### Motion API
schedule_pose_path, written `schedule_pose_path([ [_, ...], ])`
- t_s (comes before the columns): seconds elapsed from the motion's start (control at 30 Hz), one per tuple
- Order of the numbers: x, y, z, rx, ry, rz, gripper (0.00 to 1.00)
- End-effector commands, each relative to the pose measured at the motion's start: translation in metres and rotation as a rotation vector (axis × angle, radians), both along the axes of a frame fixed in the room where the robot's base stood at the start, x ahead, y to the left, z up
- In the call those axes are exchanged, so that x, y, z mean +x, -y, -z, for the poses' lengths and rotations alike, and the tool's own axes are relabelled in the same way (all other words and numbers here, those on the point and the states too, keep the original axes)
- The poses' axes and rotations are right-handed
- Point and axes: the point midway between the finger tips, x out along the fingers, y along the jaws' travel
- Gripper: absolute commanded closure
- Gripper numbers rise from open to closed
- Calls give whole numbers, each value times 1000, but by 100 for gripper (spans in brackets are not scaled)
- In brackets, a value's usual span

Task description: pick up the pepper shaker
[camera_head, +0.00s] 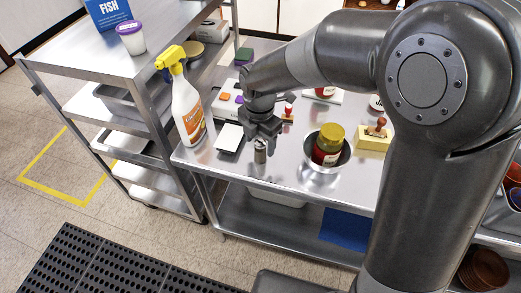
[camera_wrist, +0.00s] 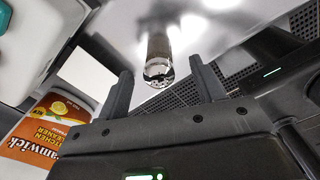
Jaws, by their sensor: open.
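The pepper shaker (camera_head: 260,153) is a small dark cylinder with a shiny metal top, standing near the front edge of the steel table (camera_head: 290,178). My gripper (camera_head: 263,140) is directly above or just behind it in the head view. In the wrist view the shaker (camera_wrist: 158,62) shows between the two spread fingers of my gripper (camera_wrist: 165,90), toward their tips. The fingers are open and hold nothing. I cannot tell whether either finger touches the shaker.
A yellow-topped spray bottle (camera_head: 187,110) stands left of my gripper. A white card (camera_head: 230,138) lies beside it. A metal bowl (camera_head: 322,165) holding a yellow-lidded jar (camera_head: 329,140) stands close on the right. A stamp on a yellow block (camera_head: 374,139) is farther right. A shelf cart (camera_head: 100,60) stands at left.

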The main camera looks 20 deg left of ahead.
Motion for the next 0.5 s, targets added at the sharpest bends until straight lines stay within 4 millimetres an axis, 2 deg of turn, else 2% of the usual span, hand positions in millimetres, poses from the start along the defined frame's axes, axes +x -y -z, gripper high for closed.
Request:
schedule_pose_path([
  [0.03, 1, 1, 10, -2, -4, 0, 38],
  [0.2, 3, 1, 33, -2, -2, 0, 38],
  [0.5, 3, 1, 40, -1, 0, 2, 38],
])
